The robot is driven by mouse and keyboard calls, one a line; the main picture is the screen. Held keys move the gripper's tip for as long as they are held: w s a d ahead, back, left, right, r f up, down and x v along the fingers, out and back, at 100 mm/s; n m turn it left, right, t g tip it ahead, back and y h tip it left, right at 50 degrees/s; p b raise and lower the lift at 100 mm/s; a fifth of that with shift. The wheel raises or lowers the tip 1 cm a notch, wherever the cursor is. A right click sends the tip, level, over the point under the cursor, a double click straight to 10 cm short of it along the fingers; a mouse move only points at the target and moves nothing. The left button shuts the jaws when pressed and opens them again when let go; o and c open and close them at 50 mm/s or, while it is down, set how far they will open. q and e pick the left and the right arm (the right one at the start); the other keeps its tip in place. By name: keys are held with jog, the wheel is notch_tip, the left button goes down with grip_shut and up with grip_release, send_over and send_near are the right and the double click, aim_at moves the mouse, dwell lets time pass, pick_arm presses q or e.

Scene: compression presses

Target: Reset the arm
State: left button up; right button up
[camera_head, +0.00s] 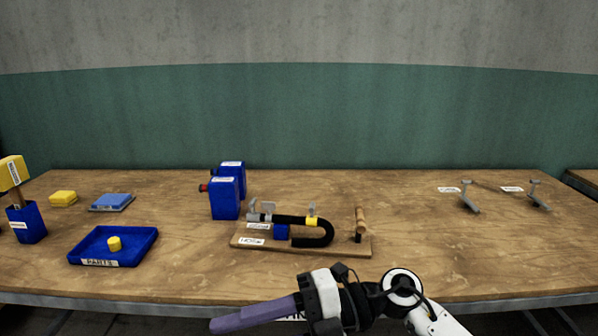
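One arm of mine, the right one, comes in from the bottom right at the front edge of the table. Its white and black wrist lies level and points left. The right gripper (255,315) ends in a long purple piece, seen side-on, below the table's front edge. Whether its fingers are apart cannot be told. It touches nothing that I can see. My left gripper is not in view.
The wooden table (420,260) holds a board (345,247) with a black hose (325,236), blue boxes (225,200), a blue parts tray (140,259) with a yellow piece (114,243), and two grey brackets (469,203) at right. The table's right front is clear.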

jog(key=w+d+m+t+y, duration=0.4)
jog(key=w+m+t+y, duration=0.1)
jog(key=m+t, duration=0.8)
jog(key=w+d+f+m+t+h, duration=0.1)
jog(key=d+f+m+t+h, duration=0.6)
jog(key=d+f+m+h, duration=0.55)
jog(key=s+d+f+m+g+h, duration=0.3)
jog(key=s+d+f+m+g, duration=0.1)
jog(key=s+f, duration=0.5)
jog(key=s+d+f+m+g+h, duration=0.3)
jog(key=s+d+f+m+g, duration=0.1)
jog(key=s+f, duration=0.6)
notch_tip(320, 180, down, 4)
jog(key=shift+s+d+r, duration=0.1)
jog(key=shift+s+d, duration=0.05)
jog(key=shift+d, duration=0.1)
jog(key=shift+c, duration=0.4)
